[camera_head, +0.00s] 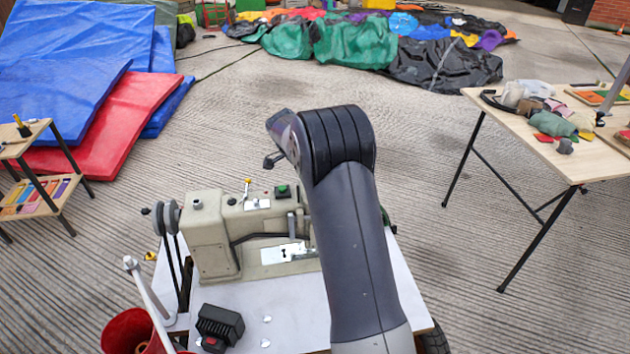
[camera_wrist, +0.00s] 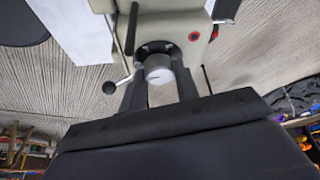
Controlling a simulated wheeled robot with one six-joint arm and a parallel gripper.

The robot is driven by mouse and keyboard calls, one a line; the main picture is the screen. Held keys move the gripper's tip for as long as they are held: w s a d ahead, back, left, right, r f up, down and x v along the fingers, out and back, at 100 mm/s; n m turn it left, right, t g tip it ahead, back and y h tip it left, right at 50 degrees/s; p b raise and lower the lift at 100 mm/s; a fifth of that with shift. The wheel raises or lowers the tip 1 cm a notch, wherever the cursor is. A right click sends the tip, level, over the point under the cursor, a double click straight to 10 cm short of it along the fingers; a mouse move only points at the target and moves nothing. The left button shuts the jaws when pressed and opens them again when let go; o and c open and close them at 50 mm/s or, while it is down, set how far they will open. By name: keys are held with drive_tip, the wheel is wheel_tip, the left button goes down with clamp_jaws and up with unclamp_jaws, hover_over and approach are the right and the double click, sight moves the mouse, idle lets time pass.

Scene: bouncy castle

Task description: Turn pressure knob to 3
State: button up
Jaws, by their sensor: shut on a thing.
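A beige sewing machine (camera_head: 212,245) stands on a white table behind my arm. It also fills the top of the wrist view (camera_wrist: 172,18). There, a pale round knob (camera_wrist: 158,68) with a short dark mark sits on a dark round mount at the machine's end. My gripper (camera_wrist: 160,80) has one dark finger on each side of the knob and is shut on it. No numbers can be read around the knob. In the head view my arm hides the knob and the gripper's fingers.
A wooden table (camera_head: 545,145) stands right, with open floor between.

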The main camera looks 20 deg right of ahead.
drive_tip(key=o, duration=1)
drive_tip(key=p+v, duration=0.1)
drive_tip(key=v, duration=0.9)
drive_tip(key=shift+a+r, duration=0.25)
drive_tip(key=shift+r, duration=0.1)
drive_tip(key=b+x, duration=0.1)
drive_tip(key=x, duration=1)
drive_tip(key=shift+d, duration=0.1)
drive_tip(key=shift+r, duration=0.1)
